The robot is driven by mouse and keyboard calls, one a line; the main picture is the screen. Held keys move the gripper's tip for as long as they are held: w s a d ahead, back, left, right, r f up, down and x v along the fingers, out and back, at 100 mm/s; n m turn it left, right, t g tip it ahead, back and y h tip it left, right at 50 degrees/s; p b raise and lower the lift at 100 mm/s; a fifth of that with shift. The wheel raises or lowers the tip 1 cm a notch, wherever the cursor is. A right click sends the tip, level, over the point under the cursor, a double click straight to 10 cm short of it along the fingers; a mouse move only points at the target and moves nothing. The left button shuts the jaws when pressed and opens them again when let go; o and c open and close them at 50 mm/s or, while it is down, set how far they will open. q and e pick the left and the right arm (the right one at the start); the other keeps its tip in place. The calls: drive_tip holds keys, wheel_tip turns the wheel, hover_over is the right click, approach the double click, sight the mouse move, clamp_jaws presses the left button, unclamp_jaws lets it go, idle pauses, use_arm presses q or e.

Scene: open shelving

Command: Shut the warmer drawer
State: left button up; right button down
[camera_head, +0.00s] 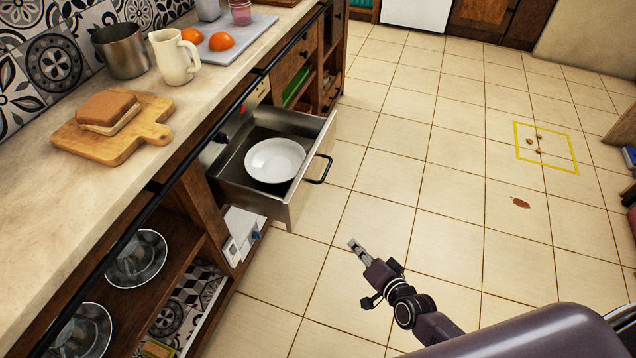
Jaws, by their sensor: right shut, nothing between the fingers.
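The warmer drawer (291,206) is pulled out from under the counter, left of the picture's middle. It is a metal drawer with a pale front panel and a dark bar handle (320,169) on the outer face. A white plate (275,160) lies inside it. My right gripper (354,244) is shut and empty. In the picture it appears to the lower right of the drawer front, apart from it, over the tiled floor. My left gripper is not in view.
The counter (60,215) runs along the left with a cutting board (70,132) bearing bread, a cream pitcher (174,57) and a metal pot (121,50). Open shelves below hold glass dishes (136,258).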

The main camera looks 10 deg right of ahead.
drive_tip(key=w+r+m+t+b, duration=0.2)
drive_tip(key=w+r+m, duration=0.1)
drive_tip(key=w+r, duration=0.15)
drive_tip(key=m+t+b, duration=0.1)
drive_tip(key=m+t, duration=0.2)
drive_tip(key=m, duration=0.1)
approach(312, 158)
drive_tip(key=s+d, duration=0.5)
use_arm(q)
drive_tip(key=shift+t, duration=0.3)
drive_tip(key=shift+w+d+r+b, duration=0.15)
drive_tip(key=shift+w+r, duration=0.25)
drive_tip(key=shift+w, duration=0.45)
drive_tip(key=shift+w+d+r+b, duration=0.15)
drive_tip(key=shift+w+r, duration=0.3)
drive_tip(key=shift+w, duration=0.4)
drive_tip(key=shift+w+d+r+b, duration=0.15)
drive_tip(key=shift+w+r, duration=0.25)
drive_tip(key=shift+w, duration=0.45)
use_arm(e)
drive_tip(key=shift+y, duration=0.3)
drive_tip(key=shift+w+a, duration=0.9)
drive_tip(key=shift+w, duration=0.95)
drive_tip(key=shift+w+a, duration=0.9)
drive_tip(key=shift+w, duration=0.9)
drive_tip(key=shift+w+a, duration=0.9)
drive_tip(key=shift+w, duration=0.95)
